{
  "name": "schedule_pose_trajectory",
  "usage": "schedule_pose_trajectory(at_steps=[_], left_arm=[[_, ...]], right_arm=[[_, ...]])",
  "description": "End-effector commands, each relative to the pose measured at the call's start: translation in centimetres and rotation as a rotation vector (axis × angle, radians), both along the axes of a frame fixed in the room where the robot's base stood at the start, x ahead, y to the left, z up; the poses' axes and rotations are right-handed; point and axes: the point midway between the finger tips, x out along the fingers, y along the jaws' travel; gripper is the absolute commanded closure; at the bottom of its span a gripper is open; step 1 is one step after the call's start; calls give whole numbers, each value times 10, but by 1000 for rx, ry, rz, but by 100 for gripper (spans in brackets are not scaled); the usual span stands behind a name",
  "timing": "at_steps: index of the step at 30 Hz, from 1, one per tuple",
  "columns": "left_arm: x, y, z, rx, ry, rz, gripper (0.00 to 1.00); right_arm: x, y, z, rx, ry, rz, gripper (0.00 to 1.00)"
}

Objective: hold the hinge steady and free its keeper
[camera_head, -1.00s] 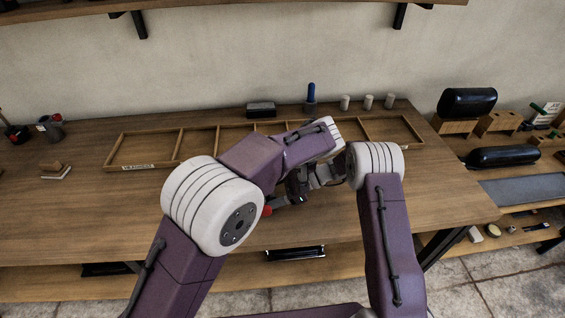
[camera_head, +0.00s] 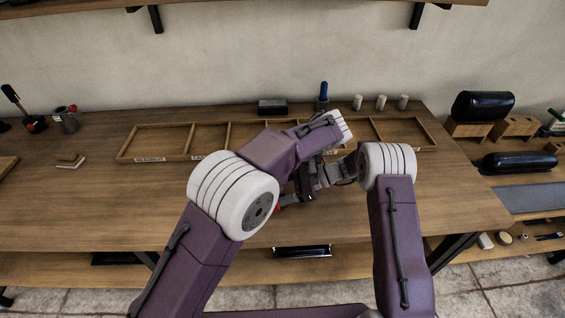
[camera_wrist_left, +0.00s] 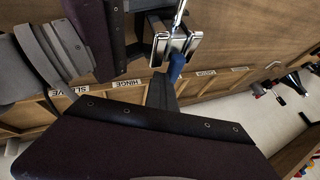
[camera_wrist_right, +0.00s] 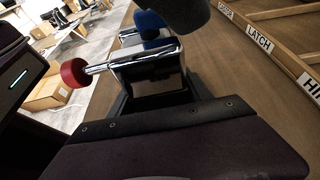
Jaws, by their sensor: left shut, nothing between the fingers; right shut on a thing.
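A shiny metal, two-plate piece, seemingly the hinge (camera_wrist_right: 140,62), sits at my right gripper (camera_wrist_right: 152,92), which is shut on it. A thin rod with a red knob (camera_wrist_right: 73,72) sticks out of one side; a blue part (camera_wrist_right: 150,22) shows behind. In the left wrist view the hinge (camera_wrist_left: 172,45) lies just beyond my left gripper (camera_wrist_left: 163,80), which is shut and empty. The blue part (camera_wrist_left: 176,68) is close to its tips; I cannot tell if they touch. In the head view my arms largely hide the hinge and both grippers. Which part is the keeper is unclear.
A shallow wooden tray (camera_head: 123,152) with labelled compartments lies behind my arms on the wooden bench (camera_head: 100,215). A blue-topped item (camera_head: 323,92), a dark block (camera_head: 272,106) and pale cylinders (camera_head: 381,102) stand behind it. The bench's left part is mostly clear.

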Motion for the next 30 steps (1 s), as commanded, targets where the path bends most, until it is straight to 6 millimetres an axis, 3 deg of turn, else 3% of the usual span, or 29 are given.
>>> schedule_pose_trajectory(at_steps=[19,30], left_arm=[[-17,0,3,11,2,6,100],[-44,-40,66,5,-7,1,100]], right_arm=[[0,-3,-2,-3,2,-4,100],[-1,-2,-2,-4,1,0,100]])
